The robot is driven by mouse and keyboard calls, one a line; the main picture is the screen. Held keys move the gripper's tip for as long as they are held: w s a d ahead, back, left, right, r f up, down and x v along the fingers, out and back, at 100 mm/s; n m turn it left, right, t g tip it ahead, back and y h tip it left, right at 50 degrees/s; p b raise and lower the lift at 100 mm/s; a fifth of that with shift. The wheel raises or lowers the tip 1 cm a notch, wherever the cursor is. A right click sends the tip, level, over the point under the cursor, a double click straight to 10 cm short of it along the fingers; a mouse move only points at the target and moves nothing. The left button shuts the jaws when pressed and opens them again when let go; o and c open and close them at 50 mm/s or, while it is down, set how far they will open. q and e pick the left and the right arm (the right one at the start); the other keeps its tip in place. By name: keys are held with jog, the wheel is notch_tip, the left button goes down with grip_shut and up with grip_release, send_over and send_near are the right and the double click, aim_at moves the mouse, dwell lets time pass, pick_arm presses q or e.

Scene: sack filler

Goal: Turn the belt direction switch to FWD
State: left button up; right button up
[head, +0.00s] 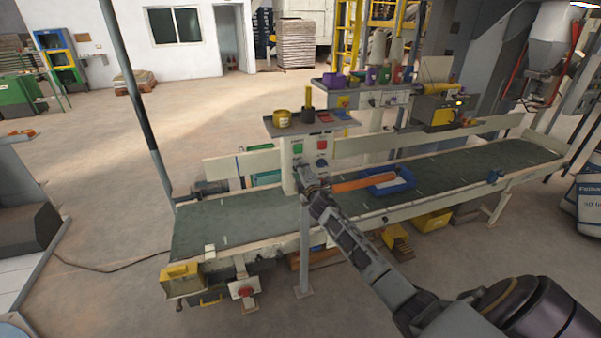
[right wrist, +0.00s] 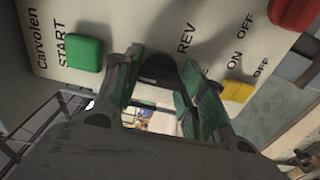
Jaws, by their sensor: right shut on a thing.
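The control box (head: 288,172) is a pale upright panel standing over the belt, with a green button, a red button and dark knobs. In the right wrist view the panel shows the printed words START, REV, ON and OFF. The dark belt direction switch (right wrist: 158,70) sits just below REV, between my fingers. My right gripper (head: 310,183) is at the lower front of the box; in the wrist view the gripper (right wrist: 165,85) is shut on the switch. FWD is not visible, and the switch's exact pointing is hidden by the fingers. My left gripper is not in view.
A green START button (right wrist: 85,54), a yellow switch (right wrist: 237,91) and a red button (right wrist: 293,14) lie close around my fingers. The green belt (head: 245,222) runs beneath, bearing a blue tray (head: 392,184). A shelf (head: 335,122) with small items tops the box.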

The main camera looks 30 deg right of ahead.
dwell(0.3)
jog(key=o, duration=1)
jog(key=shift+s, duration=0.1)
jog(key=v, duration=1.1)
jog(key=shift+s+a, duration=0.2)
jog(key=shift+s, duration=0.2)
dwell(0.5)
dwell(0.3)
